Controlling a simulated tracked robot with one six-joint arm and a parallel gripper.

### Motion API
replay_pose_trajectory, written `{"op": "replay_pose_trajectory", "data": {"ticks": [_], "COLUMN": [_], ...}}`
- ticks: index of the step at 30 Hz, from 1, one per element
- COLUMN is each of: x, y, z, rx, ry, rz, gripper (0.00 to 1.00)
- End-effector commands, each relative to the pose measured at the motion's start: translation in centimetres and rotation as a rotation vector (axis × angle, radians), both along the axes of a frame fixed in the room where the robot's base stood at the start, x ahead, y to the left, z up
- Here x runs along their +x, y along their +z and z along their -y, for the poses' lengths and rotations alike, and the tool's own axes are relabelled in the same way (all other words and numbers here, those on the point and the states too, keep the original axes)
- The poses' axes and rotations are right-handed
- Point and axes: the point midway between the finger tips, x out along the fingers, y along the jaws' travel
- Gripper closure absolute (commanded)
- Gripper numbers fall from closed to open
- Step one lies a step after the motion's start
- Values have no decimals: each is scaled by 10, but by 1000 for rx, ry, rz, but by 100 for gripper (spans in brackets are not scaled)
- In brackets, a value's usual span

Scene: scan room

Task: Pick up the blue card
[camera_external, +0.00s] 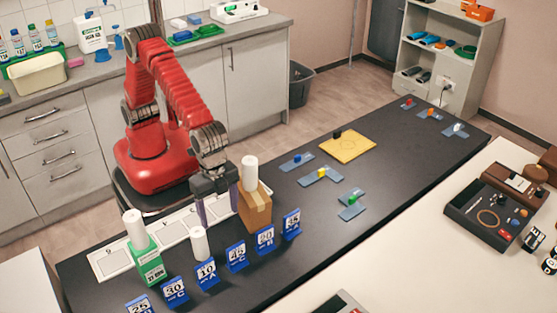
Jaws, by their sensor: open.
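Several blue cards with white number panels stand upright in a slanting row along the near side of the dark table. They include the card marked 10 (206,275), the card marked 45 (237,256), the card marked 20 (265,239), the card marked 35 (292,224) and the card marked 30 (175,291). Another, marked 25 (139,306), is cut by the bottom edge. My gripper (217,215) points down, open, behind the row. It is left of the cardboard box, and no card shows between its fingers.
A cardboard box (257,212) with a white cylinder (250,173) on top stands right beside my gripper. Another white cylinder (199,244) stands before it, and a green box (150,263) at left carries one too. Flat blue pieces (320,176) and a yellow board (348,147) lie farther right.

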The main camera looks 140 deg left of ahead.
Motion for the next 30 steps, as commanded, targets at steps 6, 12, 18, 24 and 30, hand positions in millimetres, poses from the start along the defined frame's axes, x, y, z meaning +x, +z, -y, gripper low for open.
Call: {"op": "replay_pose_trajectory", "data": {"ticks": [6,12,18,24,30], "x": [41,73,86,80,80], "y": [-16,-8,23,21,20], "z": [2,2,2,2,2], "rx": [0,0,0,0,0], "ry": [3,8,14,18,17], "rz": [-19,-6,19,-3,-4], "gripper": [30,30,30,30,30]}}
